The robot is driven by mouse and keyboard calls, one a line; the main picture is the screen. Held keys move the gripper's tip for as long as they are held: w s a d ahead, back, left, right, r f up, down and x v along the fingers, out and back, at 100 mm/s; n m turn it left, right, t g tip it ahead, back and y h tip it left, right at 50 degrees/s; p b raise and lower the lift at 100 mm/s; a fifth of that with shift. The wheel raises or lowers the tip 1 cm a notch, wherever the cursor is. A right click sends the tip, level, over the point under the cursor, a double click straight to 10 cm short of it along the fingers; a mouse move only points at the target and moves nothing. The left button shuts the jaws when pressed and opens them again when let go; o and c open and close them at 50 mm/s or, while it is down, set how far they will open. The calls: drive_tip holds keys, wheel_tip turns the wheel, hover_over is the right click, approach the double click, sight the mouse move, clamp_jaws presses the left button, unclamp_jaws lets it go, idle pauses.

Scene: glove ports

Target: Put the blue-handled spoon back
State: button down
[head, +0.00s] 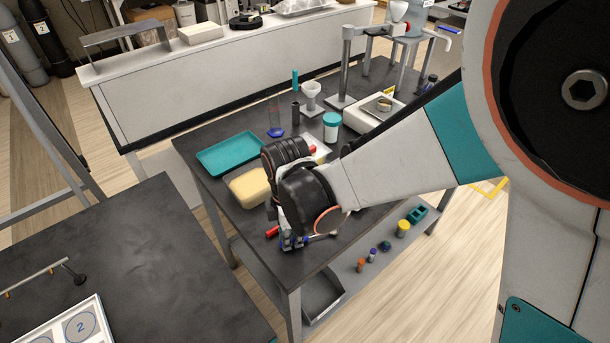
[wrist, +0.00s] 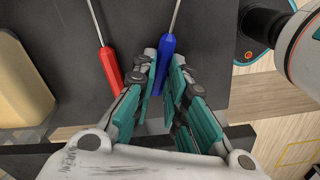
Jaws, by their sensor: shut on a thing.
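The blue-handled spoon (wrist: 166,46) is between the fingers of my gripper (wrist: 163,58) in the wrist view. The fingers close on its blue handle near the table's front edge. Its thin metal shaft runs up out of the picture, so its bowl is hidden. I cannot tell whether it touches the table. In the head view my gripper (head: 292,242) is low over the front of the dark table, and my wrist hides most of the spoon. A red-handled tool (wrist: 110,66) lies to the left of the blue handle, apart from it.
A yellow sponge-like block (head: 248,188) and a teal tray (head: 230,152) lie left of my wrist. Small items (head: 403,228) stand on the lower shelf.

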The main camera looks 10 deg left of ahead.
drive_tip(key=c, duration=1.6)
unclamp_jaws()
wheel_tip(320, 180, up, 12)
drive_tip(key=p, duration=0.8)
drive_tip(key=shift+r+p, duration=0.15)
drive_tip(key=shift+p, duration=0.2)
drive_tip(key=shift+s, duration=0.1)
